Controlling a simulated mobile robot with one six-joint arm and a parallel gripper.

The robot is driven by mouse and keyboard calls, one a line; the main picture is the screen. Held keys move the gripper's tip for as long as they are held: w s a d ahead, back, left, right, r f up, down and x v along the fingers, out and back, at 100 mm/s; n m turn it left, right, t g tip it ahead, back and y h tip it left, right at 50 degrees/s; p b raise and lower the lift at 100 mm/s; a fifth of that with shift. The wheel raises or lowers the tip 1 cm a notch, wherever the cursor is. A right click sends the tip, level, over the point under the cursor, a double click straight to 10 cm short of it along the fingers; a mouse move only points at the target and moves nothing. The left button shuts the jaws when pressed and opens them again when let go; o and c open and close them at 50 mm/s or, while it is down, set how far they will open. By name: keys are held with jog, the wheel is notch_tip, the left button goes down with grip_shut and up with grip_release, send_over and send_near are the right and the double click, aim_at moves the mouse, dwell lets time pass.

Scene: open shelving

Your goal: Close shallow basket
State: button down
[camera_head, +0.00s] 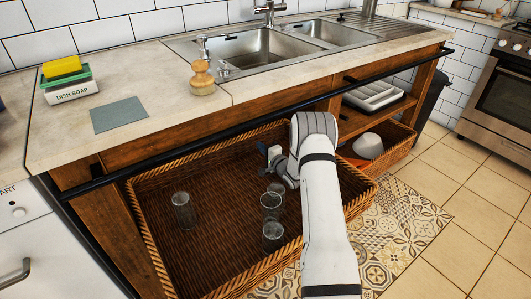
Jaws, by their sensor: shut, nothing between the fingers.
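A wide shallow wicker basket (162,243) is pulled out from under the sink counter (250,98). My gripper (268,151) is shut and small in view, above the basket's rear half near the counter's edge. It appears empty. I cannot tell whether it touches the basket.
A black rail (130,171) runs along the counter front, above the basket. A second basket (393,147) with bowls sits at right below a shelf with a white tray (372,95). Tiled floor (460,190) at right is clear. A white appliance (50,255) stands at left.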

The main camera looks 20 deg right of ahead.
aim_at(250, 137)
jog(key=b+x, duration=0.1)
jog(key=x, duration=0.4)
jog(key=shift+w+a, duration=0.15)
jog(key=shift+w, duration=0.15)
